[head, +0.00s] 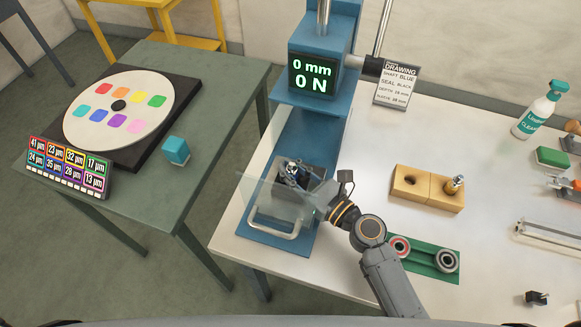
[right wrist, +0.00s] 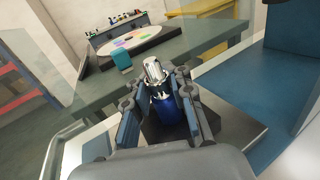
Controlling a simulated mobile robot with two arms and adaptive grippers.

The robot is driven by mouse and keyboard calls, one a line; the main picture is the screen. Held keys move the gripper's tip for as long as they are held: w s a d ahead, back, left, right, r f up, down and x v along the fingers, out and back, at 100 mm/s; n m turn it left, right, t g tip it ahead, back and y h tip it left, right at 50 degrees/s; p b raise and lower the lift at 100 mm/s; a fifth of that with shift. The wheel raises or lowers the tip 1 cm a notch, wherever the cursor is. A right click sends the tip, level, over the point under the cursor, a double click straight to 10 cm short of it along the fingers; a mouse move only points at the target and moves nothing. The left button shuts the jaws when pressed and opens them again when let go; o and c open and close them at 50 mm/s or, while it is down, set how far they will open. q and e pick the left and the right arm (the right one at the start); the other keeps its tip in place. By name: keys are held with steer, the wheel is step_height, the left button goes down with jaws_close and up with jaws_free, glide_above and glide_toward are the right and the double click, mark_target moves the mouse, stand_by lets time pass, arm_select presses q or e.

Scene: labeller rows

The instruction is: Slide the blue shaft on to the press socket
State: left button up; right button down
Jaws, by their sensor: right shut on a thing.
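My right gripper (head: 296,176) is over the bed of the blue press (head: 318,125), above a dark grey block. In the right wrist view my right gripper (right wrist: 158,92) is shut around the blue shaft (right wrist: 168,112), which has a silver upper end and stands roughly upright. In the head view the shaft is mostly hidden by the gripper. The press socket cannot be made out, and I cannot tell whether the shaft touches it. The press display (head: 313,76) reads 0 mm and 0 N. My left gripper is not in view.
A clear guard with a pale handle (head: 272,229) is at the front of the press. To the right are a wooden block (head: 411,184), a green bearing tray (head: 424,260), a drawing card (head: 397,86) and a spray bottle (head: 541,110). A teal cube (head: 176,150) sits on the left table.

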steer(key=shift+f+b, duration=0.3)
steer(key=shift+f, duration=0.05)
steer(key=c, duration=1.1)
jaws_free()
steer(key=shift+f, duration=0.1)
steer(key=v, duration=0.7)
steer(key=shift+s+d, duration=0.2)
